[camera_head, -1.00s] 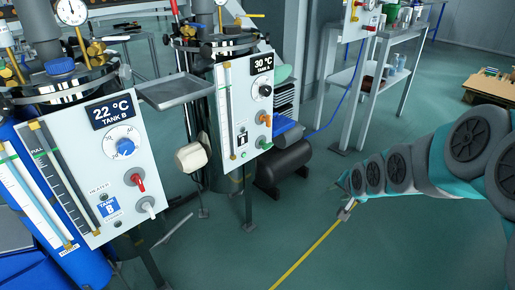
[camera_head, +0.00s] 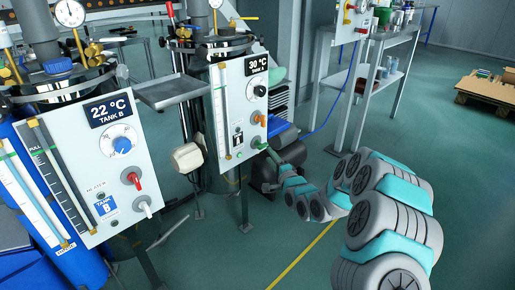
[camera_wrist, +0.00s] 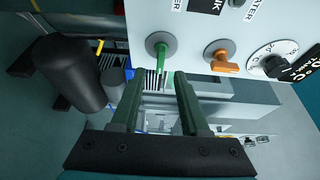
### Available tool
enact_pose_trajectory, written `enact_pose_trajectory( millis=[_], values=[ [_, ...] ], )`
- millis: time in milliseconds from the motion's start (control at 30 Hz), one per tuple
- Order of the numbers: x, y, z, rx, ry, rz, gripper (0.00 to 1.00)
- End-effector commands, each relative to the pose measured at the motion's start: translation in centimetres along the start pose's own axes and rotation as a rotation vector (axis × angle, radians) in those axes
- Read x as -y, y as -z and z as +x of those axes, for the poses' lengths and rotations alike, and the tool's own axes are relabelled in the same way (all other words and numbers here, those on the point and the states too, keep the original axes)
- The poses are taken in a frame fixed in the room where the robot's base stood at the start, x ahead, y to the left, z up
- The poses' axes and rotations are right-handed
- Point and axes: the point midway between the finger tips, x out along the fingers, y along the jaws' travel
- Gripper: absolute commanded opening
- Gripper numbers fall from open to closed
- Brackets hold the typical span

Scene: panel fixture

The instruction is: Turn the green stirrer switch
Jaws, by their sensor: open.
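The green stirrer switch (camera_wrist: 161,55) is a small lever on a round grey base at the panel's edge in the wrist view. In the head view the green switch (camera_head: 258,143) shows small near the lower right of the TANK A panel (camera_head: 227,92). My gripper (camera_wrist: 157,82) is open, its two dark green fingers pointing at the panel. The switch's lever hangs between the fingertips in the picture; I cannot tell whether they touch it. In the head view my gripper (camera_head: 270,157) is beside the panel's lower right, partly hidden by my arm.
An orange switch (camera_wrist: 221,63) and a dial (camera_wrist: 272,62) sit beside the green one. A black cylinder (camera_wrist: 68,72) lies below the panel. The TANK B panel (camera_head: 85,180) with a red switch (camera_head: 132,179) stands left. A shelf (camera_head: 375,80) stands behind.

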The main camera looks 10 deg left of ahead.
Motion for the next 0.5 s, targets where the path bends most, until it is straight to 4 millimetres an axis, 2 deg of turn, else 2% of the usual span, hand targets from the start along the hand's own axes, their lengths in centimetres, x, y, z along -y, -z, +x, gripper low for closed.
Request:
enact_pose_trajectory(
  millis=[167, 500],
  values=[
    [0.2, 0.0, 1.3, 0.001, 0.008, -0.001, 0.45],
    [0.1, -0.1, 5.6, 0.001, 0.003, -0.002, 0.45]
  ],
)
